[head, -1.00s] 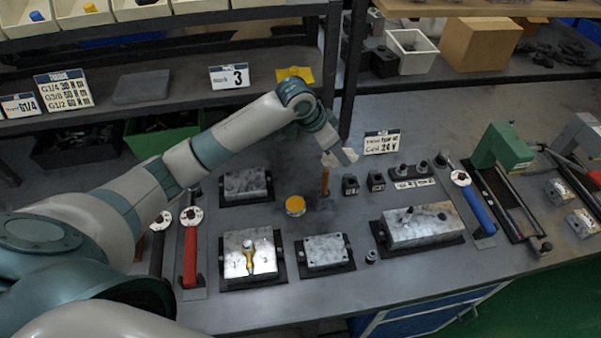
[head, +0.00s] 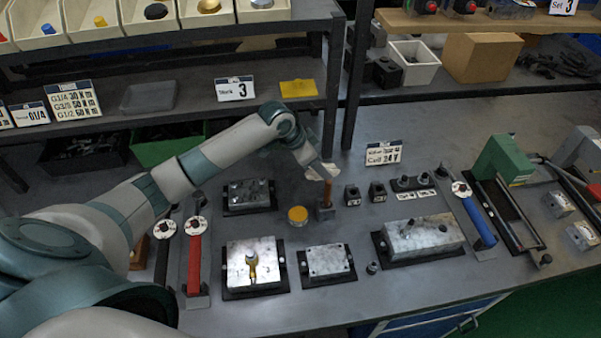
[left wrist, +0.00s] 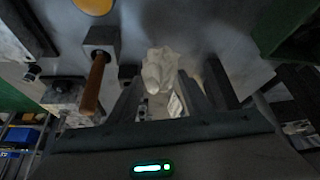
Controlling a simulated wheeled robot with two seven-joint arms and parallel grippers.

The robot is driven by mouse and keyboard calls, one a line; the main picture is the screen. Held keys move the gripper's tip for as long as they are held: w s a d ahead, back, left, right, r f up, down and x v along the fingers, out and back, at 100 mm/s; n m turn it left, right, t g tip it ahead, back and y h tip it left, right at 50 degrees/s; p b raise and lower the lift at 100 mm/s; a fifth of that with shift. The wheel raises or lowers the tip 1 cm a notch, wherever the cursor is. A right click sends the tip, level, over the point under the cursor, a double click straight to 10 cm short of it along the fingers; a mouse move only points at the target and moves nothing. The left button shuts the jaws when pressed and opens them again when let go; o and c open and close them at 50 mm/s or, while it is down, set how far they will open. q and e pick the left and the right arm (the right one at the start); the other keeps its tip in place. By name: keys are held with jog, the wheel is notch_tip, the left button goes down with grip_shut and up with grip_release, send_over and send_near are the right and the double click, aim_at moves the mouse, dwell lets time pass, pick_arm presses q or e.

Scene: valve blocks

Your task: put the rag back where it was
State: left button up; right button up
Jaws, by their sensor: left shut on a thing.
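The off-white rag (head: 320,173) is pinched in my left gripper (head: 324,171), held above the bench by the upright wooden handle (head: 327,188). In the left wrist view the rag (left wrist: 160,70) hangs crumpled between the two dark fingers of my left gripper (left wrist: 165,95). The gripper is shut on it. The wooden handle (left wrist: 95,82) stands in its dark block beside the rag there. Whether the rag touches anything below is hard to tell. My right gripper is not in view.
On the bench are a yellow-topped round tin (head: 298,215), several metal valve blocks, a red-handled wrench (head: 194,260) and a blue-handled wrench (head: 478,225). A yellow piece (head: 298,89) lies on the shelf behind. Bare bench shows behind the sign (head: 384,154).

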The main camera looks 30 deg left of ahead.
pick_arm(q)
jog(key=a+f, duration=0.1)
jog(key=a+f+p, duration=0.1)
jog(key=a, duration=0.1)
jog(key=a+f, duration=0.1)
jog(key=a, duration=0.1)
jog(key=shift+s+a+p, duration=0.1)
jog(key=shift+a+p, duration=0.15)
jog(key=shift+p, duration=0.05)
jog(key=shift+a+f, duration=0.3)
jog(key=shift+f, duration=0.1)
notch_tip(320, 180, down, 3)
jog(key=shift+r+p, duration=0.2)
jog(key=shift+p, duration=0.65)
jog(key=shift+f, duration=0.55)
jog(key=shift+f, duration=0.15)
